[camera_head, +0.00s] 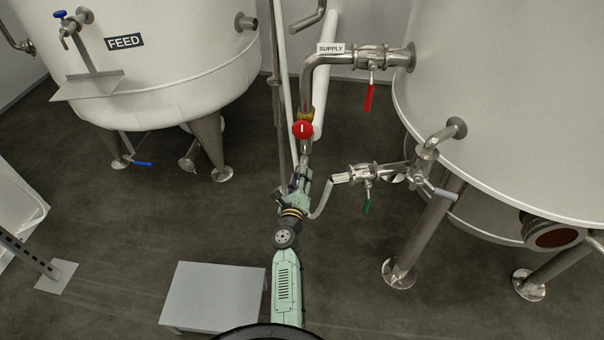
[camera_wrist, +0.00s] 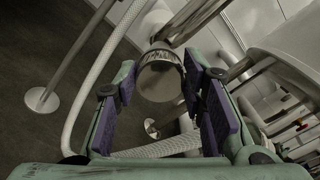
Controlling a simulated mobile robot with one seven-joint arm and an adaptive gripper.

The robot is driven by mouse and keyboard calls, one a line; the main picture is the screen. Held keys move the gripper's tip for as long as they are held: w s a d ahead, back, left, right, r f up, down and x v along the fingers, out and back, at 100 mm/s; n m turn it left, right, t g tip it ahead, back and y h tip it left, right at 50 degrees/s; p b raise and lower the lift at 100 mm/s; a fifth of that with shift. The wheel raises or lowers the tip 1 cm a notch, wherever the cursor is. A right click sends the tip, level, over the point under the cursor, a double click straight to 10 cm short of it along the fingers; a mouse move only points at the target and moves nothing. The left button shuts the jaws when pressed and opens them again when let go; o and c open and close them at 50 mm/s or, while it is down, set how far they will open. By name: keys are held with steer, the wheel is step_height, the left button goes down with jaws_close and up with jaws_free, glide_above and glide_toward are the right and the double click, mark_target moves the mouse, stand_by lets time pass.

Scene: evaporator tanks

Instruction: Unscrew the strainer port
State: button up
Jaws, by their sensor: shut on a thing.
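The strainer port (camera_wrist: 160,81) shows in the wrist view as a round metal cap with a ridged rim on the end of a metal pipe. The purple-padded fingers of my gripper (camera_wrist: 168,92) stand on both sides of the cap and are shut on it. In the head view my gripper (camera_head: 304,172) reaches up from below to the pipe under the red round knob (camera_head: 302,129). The cap is mostly hidden by my gripper there. Whether its thread has turned cannot be seen.
A braided hose (camera_wrist: 91,85) passes close to my gripper. The supply pipe (camera_head: 307,85) runs to a red-handled valve (camera_head: 371,92). A green-handled valve (camera_head: 367,190) is close at right. The feed tank (camera_head: 165,70) stands left. A grey platform (camera_head: 212,295) is on the floor.

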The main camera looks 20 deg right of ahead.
steer(key=shift+r+n+p, duration=0.15)
steer(key=shift+n+p, duration=0.4)
steer(key=shift+n, duration=0.65)
jaws_close()
steer(key=n, duration=0.2)
steer(key=shift+f+n, duration=0.2)
steer(key=shift+n, duration=0.2)
steer(key=n+p, duration=0.2)
steer(key=n, duration=0.3)
steer(key=shift+d, duration=0.1)
steer(key=n+p, duration=0.2)
steer(key=n, duration=0.2)
steer(key=shift+s+f+n, duration=0.1)
steer(key=shift+f+n, duration=0.05)
steer(key=shift+n, duration=0.25)
